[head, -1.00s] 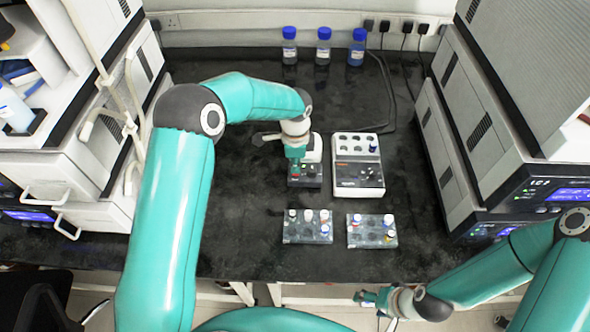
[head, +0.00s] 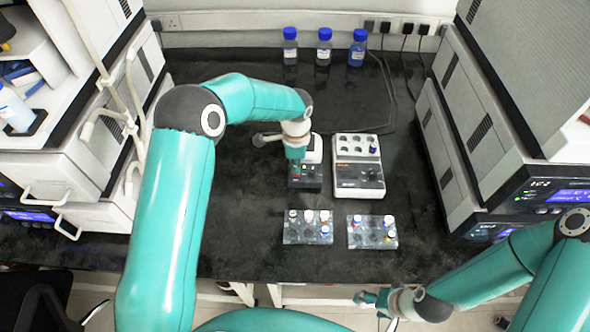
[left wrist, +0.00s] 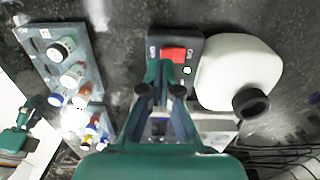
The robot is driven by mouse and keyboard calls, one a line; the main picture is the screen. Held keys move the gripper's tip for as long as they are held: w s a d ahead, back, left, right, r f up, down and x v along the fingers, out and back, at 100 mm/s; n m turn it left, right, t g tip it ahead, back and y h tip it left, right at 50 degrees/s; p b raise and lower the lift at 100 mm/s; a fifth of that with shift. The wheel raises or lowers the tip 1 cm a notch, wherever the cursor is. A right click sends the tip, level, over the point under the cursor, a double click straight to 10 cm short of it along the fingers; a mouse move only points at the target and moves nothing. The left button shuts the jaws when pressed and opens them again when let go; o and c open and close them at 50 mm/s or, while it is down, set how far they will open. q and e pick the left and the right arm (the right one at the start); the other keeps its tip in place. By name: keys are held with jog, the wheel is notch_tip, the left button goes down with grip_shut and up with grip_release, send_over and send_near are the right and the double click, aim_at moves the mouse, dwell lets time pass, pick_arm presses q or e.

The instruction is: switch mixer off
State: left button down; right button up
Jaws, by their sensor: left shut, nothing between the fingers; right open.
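The mixer (head: 312,172) stands on the bench left of the white block unit, with a white rounded body and a black control panel. My left gripper (head: 296,166) is shut and empty above the panel. In the left wrist view its fingertips (left wrist: 163,78) overlap the switch's lower edge; contact cannot be told. My right gripper (head: 366,298) is open and empty, in front of the bench.
A white block unit (head: 346,181) with a capped vial stands right of the mixer. Two clear vial racks (head: 296,238) (head: 362,241) stand in front. Several bottles (head: 324,50) line the back. Instrument stacks flank the bench. The bench left of the mixer is clear.

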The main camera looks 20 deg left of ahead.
pick_arm(q)
jog(key=shift+f+b, duration=0.95)
jog(key=shift+f, duration=0.3)
dwell(0.6)
jog(key=shift+r, duration=0.1)
jog(key=shift+r+p, duration=1.5)
jog(key=shift+r, duration=0.95)
